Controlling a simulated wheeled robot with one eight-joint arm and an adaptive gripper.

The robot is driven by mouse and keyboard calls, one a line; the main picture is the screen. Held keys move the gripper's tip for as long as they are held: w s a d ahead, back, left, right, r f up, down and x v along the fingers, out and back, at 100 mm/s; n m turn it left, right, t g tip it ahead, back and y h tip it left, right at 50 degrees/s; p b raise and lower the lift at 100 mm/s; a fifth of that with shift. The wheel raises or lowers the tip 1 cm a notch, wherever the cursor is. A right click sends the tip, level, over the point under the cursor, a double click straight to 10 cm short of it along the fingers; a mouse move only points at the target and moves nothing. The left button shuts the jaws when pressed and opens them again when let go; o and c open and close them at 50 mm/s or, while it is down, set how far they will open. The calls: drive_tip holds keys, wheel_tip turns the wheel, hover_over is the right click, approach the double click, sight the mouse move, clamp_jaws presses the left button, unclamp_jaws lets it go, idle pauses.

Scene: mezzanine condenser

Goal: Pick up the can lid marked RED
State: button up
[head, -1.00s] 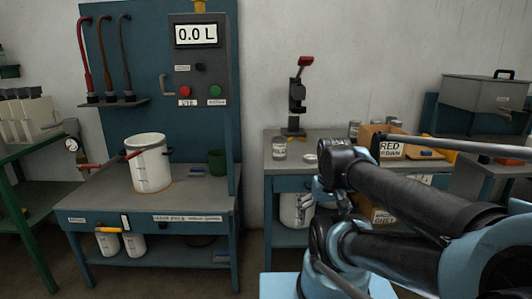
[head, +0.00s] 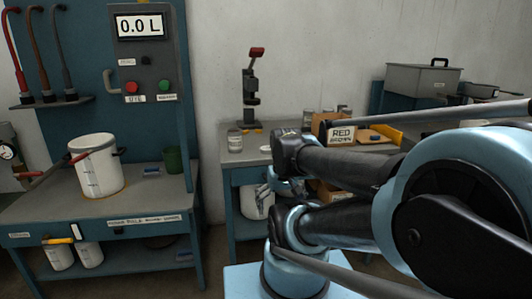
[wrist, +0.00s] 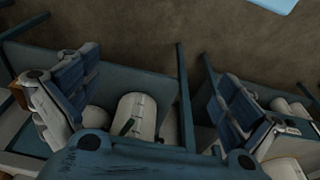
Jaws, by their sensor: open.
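I cannot make out a can lid marked RED in either view. A box with a label reading RED and BROWN (head: 341,134) stands on the right bench (head: 225,160), partly hidden by my arm. A small can (head: 235,142) stands on that bench near the press, with small yellow pieces (head: 258,131) by the press base. My gripper (head: 284,186) is in front of the bench, partly hidden by my arm. In the wrist view its fingers (wrist: 155,75) are spread wide, with nothing between them, above the floor and a bench with a white bucket.
A lever press (head: 250,92) stands at the back of the right bench. On the left bench are a white bucket (head: 95,165) and a green cup (head: 172,160). A grey lidded box (head: 420,80) stands at the far right. A floor gap separates the two benches.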

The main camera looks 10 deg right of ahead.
drive_tip(key=shift+c, duration=0.8)
drive_tip(key=shift+s+r, duration=0.2)
drive_tip(key=shift+r, duration=0.7)
drive_tip(key=c, duration=0.3)
drive_tip(key=w+d+r+m+g, duration=0.1)
drive_tip(key=w+r+m, duration=0.5)
drive_tip(key=w+r, duration=0.55)
drive_tip(key=w+r+m+g, duration=0.1)
drive_tip(key=w+r+m, duration=0.65)
drive_tip(key=w, duration=0.75)
drive_tip(key=m, duration=0.3)
hover_over(266, 148)
drive_tip(key=shift+n, duration=0.25)
drive_tip(key=f, duration=0.8)
drive_tip(key=shift+a+f, duration=0.1)
drive_tip(key=shift+a, duration=0.15)
drive_tip(key=shift+d+f, duration=0.15)
drive_tip(key=shift+f, duration=1.2)
drive_tip(key=shift+d+f, duration=0.1)
drive_tip(key=shift+f, duration=1.25)
